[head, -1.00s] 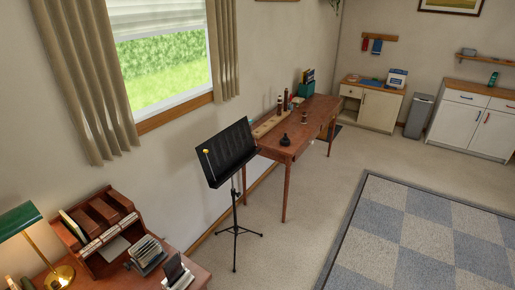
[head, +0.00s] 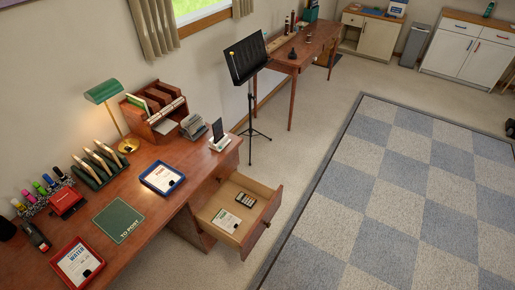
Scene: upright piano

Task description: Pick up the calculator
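The calculator (head: 246,199) is a small dark rectangle with light keys. It lies in the open drawer (head: 213,233) of the wooden desk (head: 152,222), toward the drawer's back right. A white paper or card (head: 227,219) lies in the same drawer, close in front of it. Neither of my grippers shows in the head view.
A music stand (head: 246,60) stands beyond. The checkered rug (head: 400,190) to the right is clear.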

